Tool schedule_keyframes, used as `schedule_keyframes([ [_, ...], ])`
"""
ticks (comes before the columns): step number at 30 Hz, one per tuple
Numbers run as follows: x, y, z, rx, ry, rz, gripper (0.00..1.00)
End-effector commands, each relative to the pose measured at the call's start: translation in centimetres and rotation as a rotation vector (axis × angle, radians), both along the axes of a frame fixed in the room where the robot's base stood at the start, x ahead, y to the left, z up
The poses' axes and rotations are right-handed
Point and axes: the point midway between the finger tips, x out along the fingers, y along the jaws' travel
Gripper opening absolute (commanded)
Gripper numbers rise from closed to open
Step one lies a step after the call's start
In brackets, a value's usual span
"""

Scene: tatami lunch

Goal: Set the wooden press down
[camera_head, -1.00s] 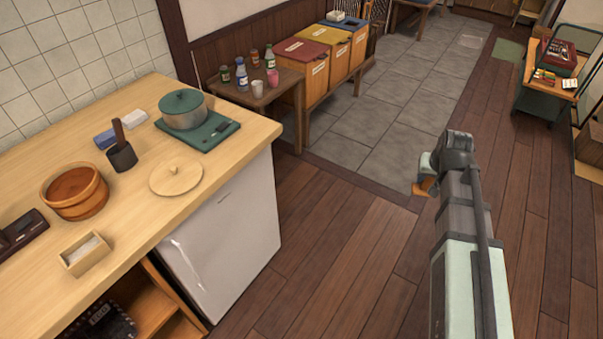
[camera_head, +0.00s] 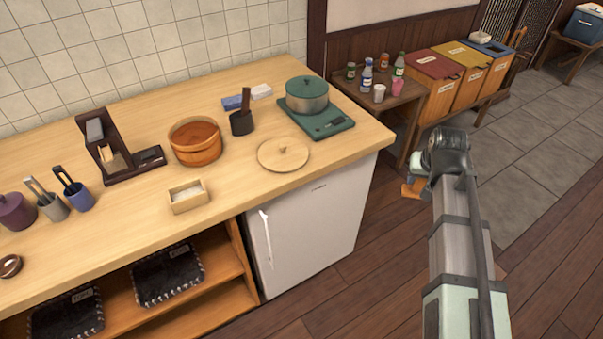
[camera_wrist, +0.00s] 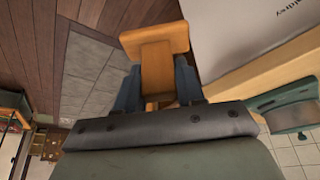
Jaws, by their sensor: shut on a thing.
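The wooden press (camera_wrist: 156,48) is a light orange-brown wooden piece with a flat, wide end. In the wrist view, my gripper (camera_wrist: 157,72) is shut on its narrower part, one blue-grey finger on each side. In the head view, the press (camera_head: 411,189) shows only as a small orange piece below my gripper (camera_head: 419,166), partly hidden by my arm. It is held in the air, right of the counter and the white fridge, apart from both.
Bare counter lies at the front left.

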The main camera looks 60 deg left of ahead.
Motion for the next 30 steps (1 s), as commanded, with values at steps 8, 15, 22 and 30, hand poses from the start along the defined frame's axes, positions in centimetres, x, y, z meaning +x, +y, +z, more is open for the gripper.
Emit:
schedule_keyframes([
  [8,-6.8,7.6,1.6,0.002,-0.001,0.138,0.08],
  [15,-13.3,13.3,3.0,0.001,0.000,0.252,0.08],
  [22,-20.2,18.2,4.4,0.002,-0.001,0.362,0.08],
  [30,-29.1,23.2,6.4,0.001,-0.001,0.494,0.08],
])
